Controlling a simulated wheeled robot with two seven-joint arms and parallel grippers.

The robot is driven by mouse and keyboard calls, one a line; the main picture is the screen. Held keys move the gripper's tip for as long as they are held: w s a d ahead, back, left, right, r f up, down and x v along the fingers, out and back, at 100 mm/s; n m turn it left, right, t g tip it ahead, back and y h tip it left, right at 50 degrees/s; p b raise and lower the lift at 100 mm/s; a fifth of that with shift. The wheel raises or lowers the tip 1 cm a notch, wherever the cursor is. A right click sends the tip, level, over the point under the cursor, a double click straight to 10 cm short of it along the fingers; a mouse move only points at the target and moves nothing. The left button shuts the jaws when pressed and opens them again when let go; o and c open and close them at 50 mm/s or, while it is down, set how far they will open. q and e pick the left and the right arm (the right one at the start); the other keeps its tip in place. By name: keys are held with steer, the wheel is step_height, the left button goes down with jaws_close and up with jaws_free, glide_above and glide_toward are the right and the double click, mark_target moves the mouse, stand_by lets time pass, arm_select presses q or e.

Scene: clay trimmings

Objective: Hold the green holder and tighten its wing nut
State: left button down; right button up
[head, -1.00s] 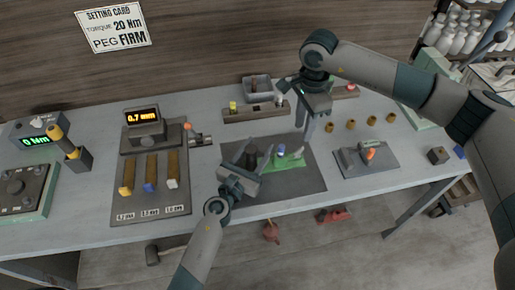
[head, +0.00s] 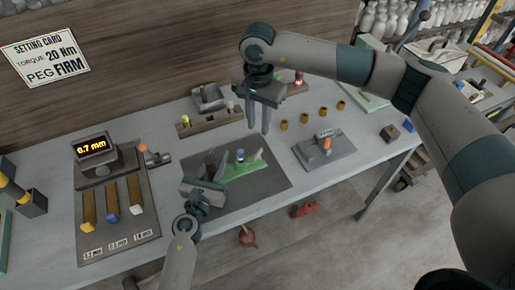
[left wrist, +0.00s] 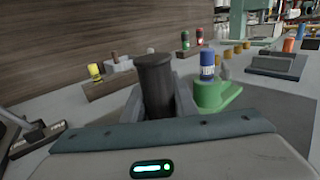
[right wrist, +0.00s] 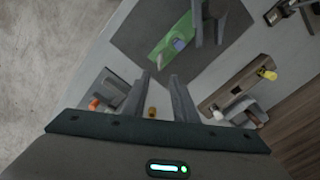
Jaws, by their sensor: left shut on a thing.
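The green holder (head: 243,168) lies on the dark mat in the head view, with a blue-topped peg (head: 240,155) standing in it. A pale upright piece (head: 258,155) at its right end may be the wing nut; it is too small to be sure. My left gripper (head: 212,166) is shut on the holder's dark cylindrical handle (left wrist: 155,85), seen between its fingers in the left wrist view. The green body (left wrist: 215,96) and blue peg (left wrist: 207,62) stand just right of it. My right gripper (head: 259,128) is open and empty, above and behind the holder, fingers pointing down.
The dark mat (head: 270,187) has bare room around the holder. A grey fixture with an orange part (head: 325,150) stands to the right, several brass pieces (head: 322,112) behind it. A display (head: 95,148) reads 0.7 mm. The setting card (head: 45,55) says torque 20 Nm, peg firm.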

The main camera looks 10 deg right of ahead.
mark_target(258, 152)
stand_by(0.4)
steer(key=shift+f, duration=6)
jaws_close()
